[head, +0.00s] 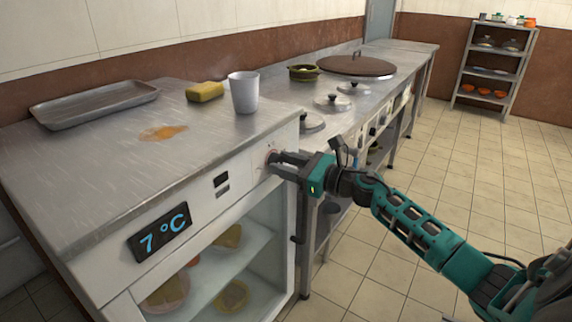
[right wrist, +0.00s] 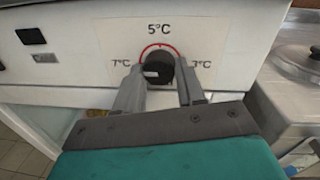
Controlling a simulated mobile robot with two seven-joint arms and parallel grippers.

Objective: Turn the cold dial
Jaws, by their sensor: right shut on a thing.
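The cold dial (right wrist: 158,68) is a round black knob on the white front panel, with a red arc and the marks 7°C, 5°C and 3°C around it. My right gripper (right wrist: 160,75) is shut on the dial, one finger at each side of it. In the head view my right gripper (head: 273,158) reaches the panel's right end and its fingers cover most of the dial. A black display (head: 160,232) on the cabinet (head: 210,203) reads 7 °C. My left gripper is in neither view.
On the cabinet top stand a metal tray (head: 95,103), a yellow sponge (head: 205,92) and a white cup (head: 244,92), beside an orange stain. A stove counter with several lids is behind. A shelf rack (head: 492,65) stands far back. The tiled floor at right is clear.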

